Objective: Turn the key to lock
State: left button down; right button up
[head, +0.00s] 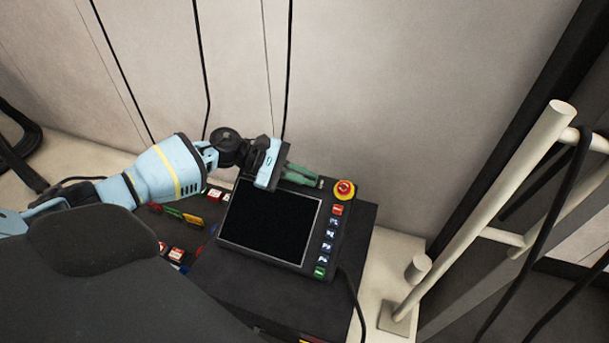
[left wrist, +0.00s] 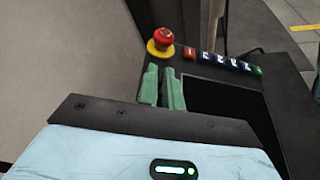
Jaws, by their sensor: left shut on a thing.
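A control panel with a dark screen (head: 270,222) lies on a black cabinet, and its screen also shows in the left wrist view (left wrist: 225,105). My left gripper (head: 318,182) is at the panel's top edge, left of the red emergency button. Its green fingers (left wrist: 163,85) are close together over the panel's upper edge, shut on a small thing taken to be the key. The key is hidden between the fingertips, so its angle cannot be told. My right gripper is not in view.
A red emergency button on a yellow base (head: 344,190) stands just right of the fingertips. A column of push buttons (head: 329,235) runs along the panel's right side. A pale wall rises behind, and a white rail (head: 480,215) stands at the right.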

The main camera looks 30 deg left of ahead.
pick_arm(q)
jog(key=shift+s+f+n, duration=0.1)
jog(key=shift+n, duration=0.2)
jog(key=n+t, duration=0.3)
jog(key=t, duration=0.1)
jog(key=shift+s+d+f+y+b, duration=0.15)
jog(key=shift+s+y+b, duration=0.1)
jog(key=shift+y+b, duration=0.15)
jog(key=n+t+y, duration=0.1)
jog(key=n+t, duration=0.1)
jog(key=n+t+y, duration=0.3)
jog(key=n+t, duration=0.1)
jog(key=shift+s+d+f+n+b, duration=0.1)
jog(key=shift+s+d+n+b, duration=0.05)
jog(key=shift+d+n+b, duration=0.2)
jog(key=n+t+y, duration=0.1)
jog(key=n+y, duration=0.2)
jog(key=n+t+y+b, duration=0.1)
jog(key=n+y, duration=0.2)
jog(key=shift+d+t+y, duration=0.15)
jog(key=shift+t+y, duration=0.15)
jog(key=shift+d+n+y+b, duration=0.2)
jog(key=shift+n+y+b, duration=0.5)
jog(key=shift+n+y, duration=2.2)
jog(key=shift+y, duration=0.3)
jog(key=c, duration=1.6)
grip_release()
jog(key=shift+o, duration=0.2)
